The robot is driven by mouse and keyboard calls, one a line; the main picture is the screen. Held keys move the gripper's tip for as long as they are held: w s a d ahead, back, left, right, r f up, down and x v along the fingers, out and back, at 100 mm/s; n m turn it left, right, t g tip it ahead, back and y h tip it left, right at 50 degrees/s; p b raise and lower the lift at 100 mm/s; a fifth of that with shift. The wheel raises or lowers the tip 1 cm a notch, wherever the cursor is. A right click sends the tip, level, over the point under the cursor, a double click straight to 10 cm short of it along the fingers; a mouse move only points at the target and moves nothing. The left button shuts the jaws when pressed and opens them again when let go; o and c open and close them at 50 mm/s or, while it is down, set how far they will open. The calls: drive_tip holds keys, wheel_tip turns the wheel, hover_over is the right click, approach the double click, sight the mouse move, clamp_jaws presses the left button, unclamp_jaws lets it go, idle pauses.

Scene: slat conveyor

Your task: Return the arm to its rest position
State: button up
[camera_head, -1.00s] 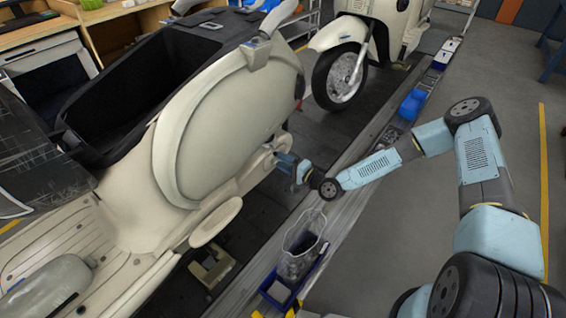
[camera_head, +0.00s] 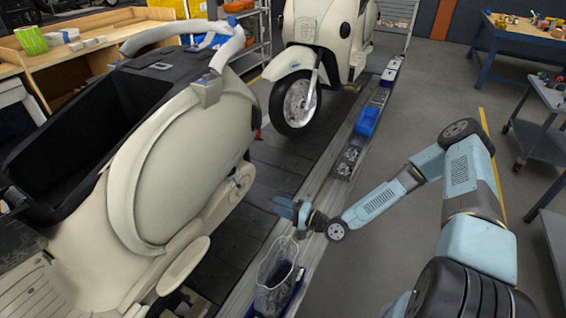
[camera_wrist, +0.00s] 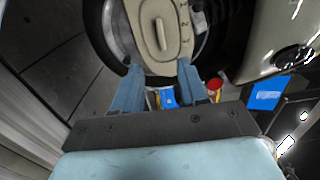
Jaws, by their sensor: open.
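My gripper (camera_head: 285,207) is open and empty over the edge of the conveyor, to the right of the near cream scooter (camera_head: 190,150). Its two blue fingers also show in the wrist view (camera_wrist: 160,85), spread apart with nothing between them. Beyond the fingers in that view is part of a cream scooter and a wheel. My arm reaches out from the lower right, bent at the elbow. A clear container (camera_head: 275,275) stands below and in front of the gripper, apart from it.
A second cream scooter (camera_head: 318,40) stands farther along the conveyor. A blue bin (camera_head: 367,121) and other trays sit along the conveyor edge. A wooden workbench (camera_head: 100,45) is at the back left, a blue-legged table (camera_head: 520,45) at the back right.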

drive_tip(key=shift+w, duration=0.1)
drive_tip(key=w+d+r+n+g+h, duration=0.2)
drive_tip(key=w+d+r+n+h, duration=0.1)
drive_tip(key=d+h, duration=0.3)
drive_tip(key=w+d+r+n+g+h, duration=0.1)
drive_tip(key=w+d+r+n+h, duration=0.15)
drive_tip(key=d, duration=0.55)
drive_tip(key=d+r+n+t+h, duration=0.1)
drive_tip(key=d+r+h, duration=0.2)
drive_tip(key=d+r, duration=0.4)
drive_tip(key=d+r+n+h, duration=0.1)
drive_tip(key=d+r+h, duration=0.3)
drive_tip(key=r, duration=0.5)
drive_tip(key=s+d+r+m+h, duration=0.15)
drive_tip(key=s+r, duration=0.25)
drive_tip(key=r, duration=0.4)
drive_tip(key=s+d+r+h, duration=0.1)
drive_tip(key=s+d+r, duration=0.25)
drive_tip(key=r, duration=0.55)
drive_tip(key=s+r, duration=0.5)
drive_tip(key=s, duration=0.5)
drive_tip(key=s+r+m+y, duration=0.1)
drive_tip(key=s+r, duration=0.4)
drive_tip(key=s, duration=0.4)
drive_tip(key=shift+s+r+t, duration=0.15)
drive_tip(key=shift+s+t, duration=0.15)
drive_tip(key=shift+s, duration=0.05)
